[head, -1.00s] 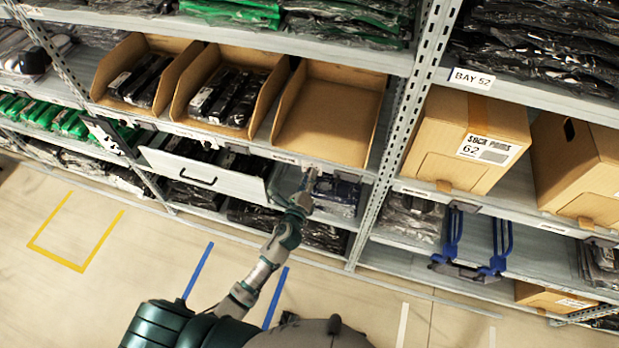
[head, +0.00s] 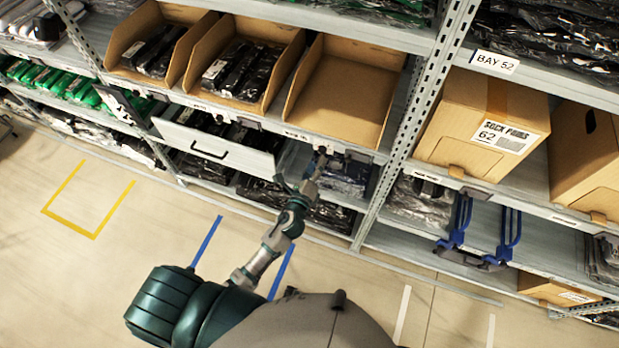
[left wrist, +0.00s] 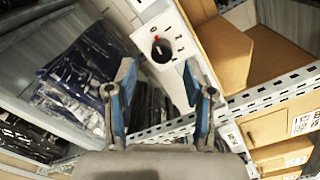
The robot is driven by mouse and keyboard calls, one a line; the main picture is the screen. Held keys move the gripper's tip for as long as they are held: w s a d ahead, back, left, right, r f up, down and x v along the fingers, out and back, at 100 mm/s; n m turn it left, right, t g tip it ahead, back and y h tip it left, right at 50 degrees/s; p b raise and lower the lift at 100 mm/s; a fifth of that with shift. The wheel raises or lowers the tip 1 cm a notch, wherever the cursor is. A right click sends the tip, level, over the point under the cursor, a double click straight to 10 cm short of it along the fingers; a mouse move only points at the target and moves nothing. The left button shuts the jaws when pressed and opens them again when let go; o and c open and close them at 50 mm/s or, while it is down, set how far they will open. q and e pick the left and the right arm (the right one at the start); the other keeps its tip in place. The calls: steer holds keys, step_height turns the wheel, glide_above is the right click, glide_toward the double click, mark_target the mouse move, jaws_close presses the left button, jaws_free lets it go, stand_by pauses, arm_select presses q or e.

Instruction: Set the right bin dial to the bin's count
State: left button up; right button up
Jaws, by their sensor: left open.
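The right bin (head: 345,90) is an open cardboard bin on the shelf in the head view, and it looks empty. Its dial (left wrist: 161,48) shows in the left wrist view as a black round knob with a red mark on a white plate. My right gripper is not in view.
Two bins (head: 240,75) left of it hold dark bagged garments. A white panel with a black handle (head: 208,150) juts out left of my left arm. A perforated upright (head: 418,120) stands right of the bin. Bagged garments (head: 345,177) lie on the shelf below.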

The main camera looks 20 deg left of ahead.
arm_select(q)
steer(key=s, duration=0.8)
steer(key=shift+a, duration=0.15)
steer(key=s+a+f+n+g, duration=0.1)
steer(key=s+f+n+g, duration=0.25)
steer(key=f, duration=0.85)
steer(key=s+a+f+n+g, duration=0.1)
steer(key=s+f+n+g, duration=0.3)
steer(key=f, duration=0.9)
steer(key=s+a+f+n+g, duration=0.15)
steer(key=s+f+n, duration=0.3)
steer(key=f, duration=0.75)
steer(key=s+a+f+n+g, duration=0.1)
steer(key=s+f+n+g, duration=0.1)
steer(key=s+f, duration=0.3)
steer(key=s+a+f+n+g, duration=0.2)
steer(key=s+f+n, duration=0.3)
steer(key=s, duration=0.9)
steer(key=s+a+f+n+g, duration=0.1)
steer(key=s+f+n+g, duration=0.3)
steer(key=s, duration=0.6)
step_height(320, 180, down, 2)
steer(key=shift+s+a+f+y, duration=0.15)
steer(key=shift+s+f+y, duration=0.1)
steer(key=shift+y, duration=0.05)
